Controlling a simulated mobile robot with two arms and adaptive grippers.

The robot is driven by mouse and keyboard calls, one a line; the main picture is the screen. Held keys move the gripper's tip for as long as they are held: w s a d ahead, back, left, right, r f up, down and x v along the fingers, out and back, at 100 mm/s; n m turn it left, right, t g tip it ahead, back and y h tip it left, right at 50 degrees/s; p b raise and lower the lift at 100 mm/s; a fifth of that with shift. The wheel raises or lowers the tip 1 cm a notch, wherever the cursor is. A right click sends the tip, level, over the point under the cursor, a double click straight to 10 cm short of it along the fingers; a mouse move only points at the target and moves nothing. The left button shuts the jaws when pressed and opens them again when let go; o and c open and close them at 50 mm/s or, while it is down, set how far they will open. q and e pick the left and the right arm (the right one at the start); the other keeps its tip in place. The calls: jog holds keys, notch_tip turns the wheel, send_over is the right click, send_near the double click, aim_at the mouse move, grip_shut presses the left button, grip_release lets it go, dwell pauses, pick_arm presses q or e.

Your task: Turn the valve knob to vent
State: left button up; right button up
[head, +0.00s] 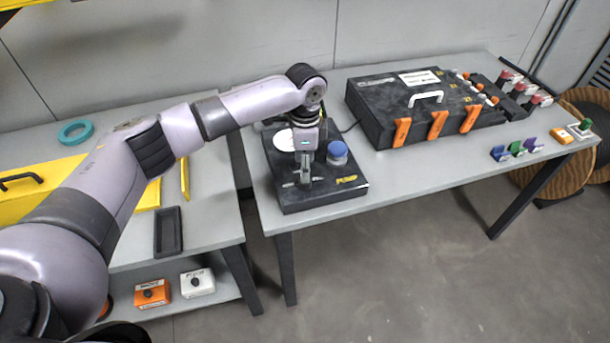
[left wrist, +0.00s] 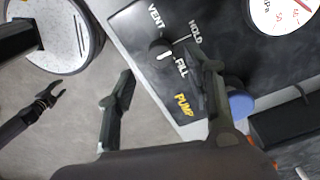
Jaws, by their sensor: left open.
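The black pump box (head: 335,192) stands at the left end of the right-hand table. In the left wrist view its valve knob (left wrist: 160,48) is small and dark with a white mark, with VENT, HOLD and FILL printed around it. I cannot tell for sure which label the mark points to. My left gripper (head: 304,180) is over the box; in the left wrist view the left gripper (left wrist: 160,62) is open, its fingers apart either side of the knob in the picture. Contact is not clear. In the head view the knob is hidden. My right gripper (left wrist: 46,97) seems to show small, over the floor.
A round white gauge (head: 284,141) and a blue-capped jar (head: 338,149) are on the pump box, close to my gripper. A large black case (head: 372,103) with orange latches stands to the right. The table front (head: 415,178) between the pump box and the small coloured parts is clear.

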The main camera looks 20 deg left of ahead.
pick_arm(q)
jog(key=shift+f, duration=2.8)
jog(key=shift+c, duration=0.5)
jog(key=shift+r, duration=0.1)
grip_shut()
